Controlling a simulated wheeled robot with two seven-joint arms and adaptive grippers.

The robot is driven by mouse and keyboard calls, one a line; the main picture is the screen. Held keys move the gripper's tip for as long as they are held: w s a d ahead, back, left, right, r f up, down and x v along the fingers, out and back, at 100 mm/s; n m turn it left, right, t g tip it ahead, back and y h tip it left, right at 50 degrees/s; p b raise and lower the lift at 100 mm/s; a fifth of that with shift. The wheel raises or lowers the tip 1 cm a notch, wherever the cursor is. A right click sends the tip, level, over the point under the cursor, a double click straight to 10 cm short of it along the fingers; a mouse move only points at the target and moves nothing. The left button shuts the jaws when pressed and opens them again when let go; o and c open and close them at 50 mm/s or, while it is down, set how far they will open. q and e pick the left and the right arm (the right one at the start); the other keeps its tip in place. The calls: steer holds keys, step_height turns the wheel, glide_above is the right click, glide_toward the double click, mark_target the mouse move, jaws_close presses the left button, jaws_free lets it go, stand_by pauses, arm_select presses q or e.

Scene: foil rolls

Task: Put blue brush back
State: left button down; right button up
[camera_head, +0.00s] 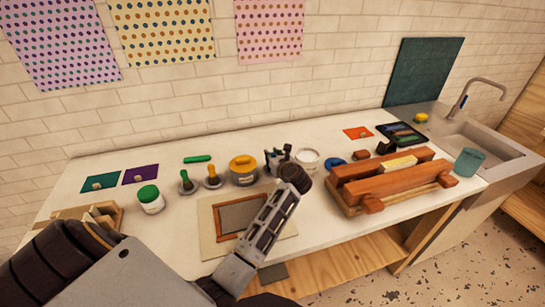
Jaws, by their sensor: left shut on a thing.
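My left gripper (279,157) is at the end of my arm, over the back middle of the counter, among the jars. It is small and dark here. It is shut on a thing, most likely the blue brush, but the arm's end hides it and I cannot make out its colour. My right gripper is not in view.
A yellow-lidded jar (243,172), a white jar (308,159) and a green-lidded jar (150,200) stand on the counter (330,227). A framed screen (240,216) lies under my arm. A wooden press (391,183) with reddish bars is at right, before the sink (470,140).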

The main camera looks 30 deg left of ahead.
arm_select(q)
steer(key=c, duration=1.1)
jaws_free()
steer(key=shift+c, duration=0.2)
steer(key=o, duration=0.5)
steer(key=shift+c, duration=0.2)
steer(key=shift+r, duration=0.2)
steer(key=shift+r+p, duration=3.1)
steer(key=shift+r, duration=1.25)
